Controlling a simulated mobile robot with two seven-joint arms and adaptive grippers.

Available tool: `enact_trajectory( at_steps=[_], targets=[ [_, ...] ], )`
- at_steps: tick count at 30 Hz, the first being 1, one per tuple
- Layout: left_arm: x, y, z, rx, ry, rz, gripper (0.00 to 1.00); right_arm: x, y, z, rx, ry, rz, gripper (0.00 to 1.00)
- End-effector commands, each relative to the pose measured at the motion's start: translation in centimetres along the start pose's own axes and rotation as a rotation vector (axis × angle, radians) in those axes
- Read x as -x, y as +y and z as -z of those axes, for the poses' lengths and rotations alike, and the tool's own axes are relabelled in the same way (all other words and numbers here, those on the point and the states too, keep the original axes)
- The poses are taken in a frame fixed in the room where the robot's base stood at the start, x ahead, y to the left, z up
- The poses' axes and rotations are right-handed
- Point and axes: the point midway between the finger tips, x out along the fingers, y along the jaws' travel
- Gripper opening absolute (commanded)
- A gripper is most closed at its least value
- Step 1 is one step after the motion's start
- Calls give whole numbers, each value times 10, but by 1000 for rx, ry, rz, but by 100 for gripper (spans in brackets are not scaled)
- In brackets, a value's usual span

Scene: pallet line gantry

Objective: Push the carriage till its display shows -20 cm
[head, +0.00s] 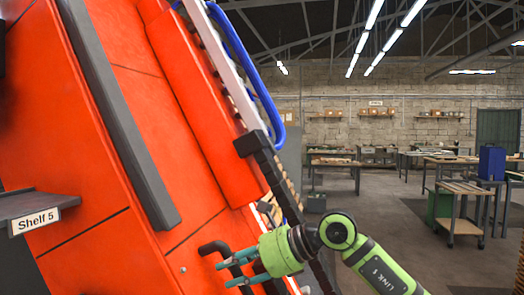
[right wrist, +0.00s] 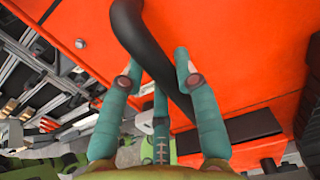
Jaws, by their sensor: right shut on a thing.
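A large orange machine body (head: 120,110), seemingly the carriage, fills the left of the head view and looks tilted. A bent black handle (head: 207,247) stands out from its lower part. My right gripper (head: 232,272) has its teal fingers around this handle and is shut on it. In the right wrist view the dark handle (right wrist: 133,25) runs between the fingers of my right gripper (right wrist: 157,68), with the orange surface (right wrist: 235,45) close behind. No display reading shows in either view. My left gripper is out of view.
A grey shelf labelled "Shelf 5" (head: 38,203) juts out at the left. A dark grey bar (head: 115,110) runs along the orange body. Blue tubing (head: 262,95) hangs behind it. Workbenches and a wooden-topped cart (head: 462,188) stand at the right, with open floor between.

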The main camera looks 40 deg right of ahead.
Motion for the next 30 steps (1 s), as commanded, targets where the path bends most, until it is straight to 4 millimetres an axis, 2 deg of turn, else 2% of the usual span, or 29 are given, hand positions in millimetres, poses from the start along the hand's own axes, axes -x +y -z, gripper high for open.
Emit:
enact_trajectory(
  at_steps=[1,18,30],
  targets=[
    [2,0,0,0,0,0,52,3,-4,-6,0,-18,4,0],
    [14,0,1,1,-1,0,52,3,-32,-6,0,-18,5,0],
    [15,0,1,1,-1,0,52,3,-37,-5,2,-17,9,0]
  ],
)
